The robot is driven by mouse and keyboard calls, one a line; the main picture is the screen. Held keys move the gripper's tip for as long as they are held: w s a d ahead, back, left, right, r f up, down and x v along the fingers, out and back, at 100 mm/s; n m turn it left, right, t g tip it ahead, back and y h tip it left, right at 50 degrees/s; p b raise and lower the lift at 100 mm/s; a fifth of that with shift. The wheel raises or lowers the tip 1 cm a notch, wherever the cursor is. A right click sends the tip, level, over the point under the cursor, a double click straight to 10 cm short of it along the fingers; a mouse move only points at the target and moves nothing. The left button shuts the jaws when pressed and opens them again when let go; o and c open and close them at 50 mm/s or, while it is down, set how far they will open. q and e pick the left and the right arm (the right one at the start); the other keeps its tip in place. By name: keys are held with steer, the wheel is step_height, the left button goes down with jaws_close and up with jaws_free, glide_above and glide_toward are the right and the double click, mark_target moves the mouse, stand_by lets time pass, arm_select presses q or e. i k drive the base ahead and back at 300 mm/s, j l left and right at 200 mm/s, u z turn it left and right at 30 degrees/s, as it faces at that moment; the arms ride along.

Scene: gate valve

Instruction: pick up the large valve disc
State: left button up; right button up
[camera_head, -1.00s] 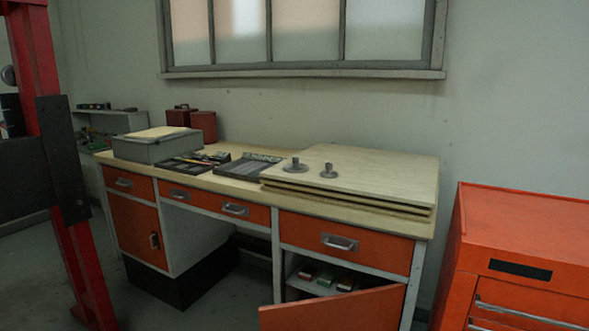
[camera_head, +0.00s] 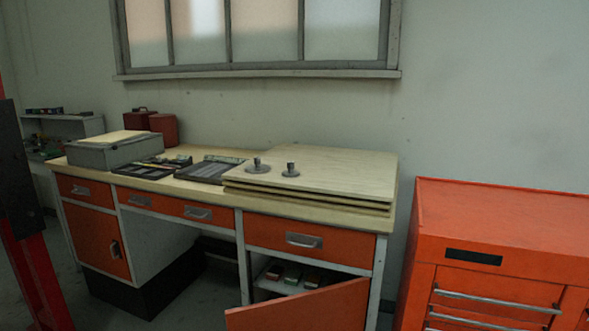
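Two grey metal valve discs with upright stems stand on the stacked wooden boards on the workbench. The larger valve disc (camera_head: 257,167) is on the left, near the boards' left edge. The smaller disc (camera_head: 290,171) stands just to its right, apart from it. Neither of my grippers shows in this view.
The stacked boards (camera_head: 340,163) lie on the right end of the workbench (camera_head: 150,184). Flat trays (camera_head: 208,170) and a grey box (camera_head: 112,150) are to their left. A cupboard door (camera_head: 300,308) hangs open below. A red tool cabinet (camera_head: 500,225) stands at right; a red post (camera_head: 38,280) at left.

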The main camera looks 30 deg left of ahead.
mark_target(256, 168)
steer(key=j+z, duration=0.25)
steer(key=z, duration=0.25)
steer(key=j+z, duration=0.3)
steer(key=z, duration=0.2)
steer(key=k+j+z, duration=0.2)
steer(key=j, duration=0.25)
steer(key=j+z, duration=0.15)
steer(key=j, duration=0.3)
steer(key=k+j+z, duration=0.2)
steer(key=j, duration=0.2)
steer(key=k+j+z, duration=0.2)
steer(key=j, duration=0.2)
steer(key=k+j, duration=0.2)
steer(key=j, duration=0.2)
steer(key=k+j, duration=0.2)
steer(key=j, duration=0.2)
steer(key=j+z, duration=0.05)
